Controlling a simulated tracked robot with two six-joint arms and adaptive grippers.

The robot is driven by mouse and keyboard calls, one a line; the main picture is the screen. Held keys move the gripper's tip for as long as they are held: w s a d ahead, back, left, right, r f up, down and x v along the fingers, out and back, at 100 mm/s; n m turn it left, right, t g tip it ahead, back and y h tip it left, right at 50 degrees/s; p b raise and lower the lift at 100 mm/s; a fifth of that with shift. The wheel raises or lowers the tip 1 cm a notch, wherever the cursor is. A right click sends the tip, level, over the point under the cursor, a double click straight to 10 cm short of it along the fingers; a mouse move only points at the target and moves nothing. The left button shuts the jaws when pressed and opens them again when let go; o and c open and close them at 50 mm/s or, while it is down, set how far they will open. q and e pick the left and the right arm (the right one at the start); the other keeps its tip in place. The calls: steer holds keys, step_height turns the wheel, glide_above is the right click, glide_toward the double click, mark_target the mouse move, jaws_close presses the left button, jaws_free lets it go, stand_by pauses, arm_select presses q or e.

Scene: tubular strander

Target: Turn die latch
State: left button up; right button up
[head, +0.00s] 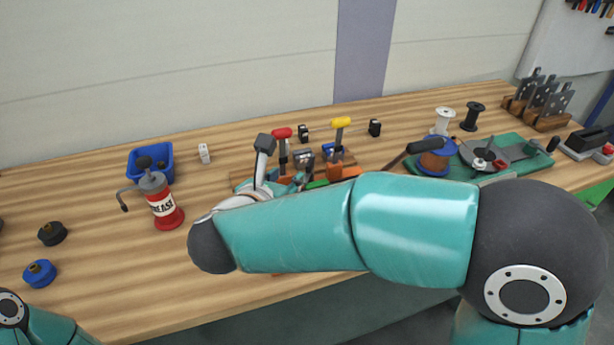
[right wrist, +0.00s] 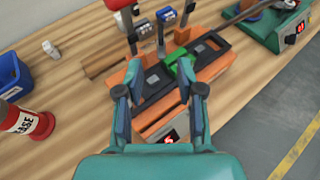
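An orange device (right wrist: 140,75) with dark plates sits on the bench in the right wrist view. A green piece (right wrist: 182,72) lies across it near the right fingertip; I cannot tell whether this is the die latch. In the head view my right forearm hides most of the device, and a bit of its orange (head: 343,171) and green (head: 317,184) shows. My right gripper (right wrist: 158,74) is open above the device, its fingers apart with nothing visible held between them. I cannot tell whether a fingertip touches the green piece. My left gripper is out of view.
Upright levers with red (head: 282,133) and yellow (head: 341,123) tops stand behind the device. A grease can (head: 163,203) and blue bin (head: 150,158) stand to the left. A green-based machine with a copper spool (head: 434,160) is at right.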

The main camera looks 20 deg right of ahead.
mark_target(308, 164)
steer(key=p+x, duration=0.1)
steer(key=x, duration=0.5)
steer(key=f+p+x, duration=0.1)
steer(key=x, duration=1)
steer(key=shift+s+d+f+p, duration=0.1)
steer(key=shift+s+f+p, duration=0.05)
steer(key=shift+f+p, duration=0.35)
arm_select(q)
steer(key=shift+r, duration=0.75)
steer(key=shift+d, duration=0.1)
arm_select(e)
jaws_close()
